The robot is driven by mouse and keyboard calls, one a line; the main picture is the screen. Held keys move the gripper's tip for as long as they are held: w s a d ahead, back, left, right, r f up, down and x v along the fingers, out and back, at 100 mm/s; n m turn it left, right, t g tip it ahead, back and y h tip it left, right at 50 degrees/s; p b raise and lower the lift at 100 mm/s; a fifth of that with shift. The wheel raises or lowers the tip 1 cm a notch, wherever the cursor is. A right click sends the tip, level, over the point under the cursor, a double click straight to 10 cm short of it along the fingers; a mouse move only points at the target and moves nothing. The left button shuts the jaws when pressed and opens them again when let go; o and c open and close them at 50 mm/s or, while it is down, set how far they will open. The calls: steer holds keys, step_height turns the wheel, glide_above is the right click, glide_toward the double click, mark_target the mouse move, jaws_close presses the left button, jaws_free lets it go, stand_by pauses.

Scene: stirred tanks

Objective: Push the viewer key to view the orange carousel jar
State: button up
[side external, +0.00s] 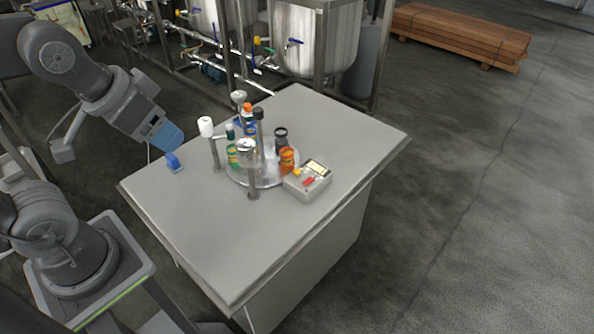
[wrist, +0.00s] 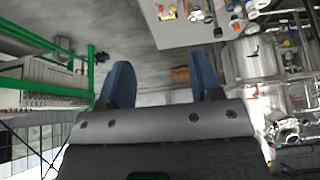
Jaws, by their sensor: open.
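The orange jar (side external: 287,160) stands on the round carousel (side external: 236,177), at its right side near the grey control box (side external: 310,193). The box top carries a yellow key (side external: 297,171), a red key (side external: 309,181) and a pale panel (side external: 318,166). I cannot tell which of these is the viewer key. My gripper (side external: 170,149) is open and empty at the table's left edge, well left of the carousel and box. Its two blue fingers are spread apart in the wrist view (wrist: 163,85), where the red and yellow spots near the top edge are too small to make out.
Posts with pale heads (side external: 206,127) (side external: 247,146) stand around the carousel, beside green, blue and dark bottles. The grey table's (side external: 220,240) front is clear. Steel tanks (side external: 312,40) stand behind; timber (side external: 460,35) lies on the floor at far right.

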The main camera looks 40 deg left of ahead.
steer(key=shift+c, duration=0.3)
jaws_close()
stand_by(1.3)
